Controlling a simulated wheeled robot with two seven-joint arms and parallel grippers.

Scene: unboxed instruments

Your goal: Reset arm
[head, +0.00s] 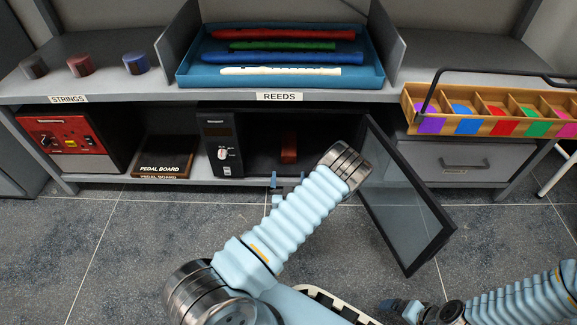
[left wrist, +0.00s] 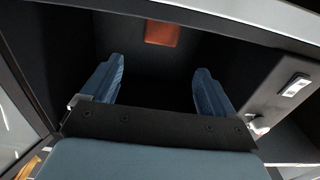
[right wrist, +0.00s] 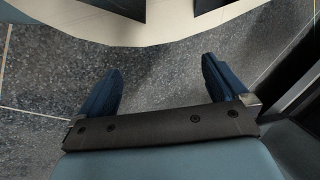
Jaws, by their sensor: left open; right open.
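My left arm reaches forward to the black microwave-like box (head: 218,150), whose door (head: 405,195) stands open to the right. My left gripper (head: 287,184) shows only in part in the head view, behind my arm. In the left wrist view it (left wrist: 160,85) is open and empty, facing the dark inside of the box. A red-brown block (head: 289,148) is inside at the back; it also shows in the left wrist view (left wrist: 162,33), beyond the fingertips and apart from them. My right gripper (right wrist: 158,75) is open and empty above the speckled floor, low at the right.
A blue tray (head: 183,80) with several recorders lies on the shelf. A wooden compartment box (head: 408,112) stands at the right, a red device (head: 62,140) at the left beside a pedal board (head: 162,163). The open door juts over the floor beside my left arm.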

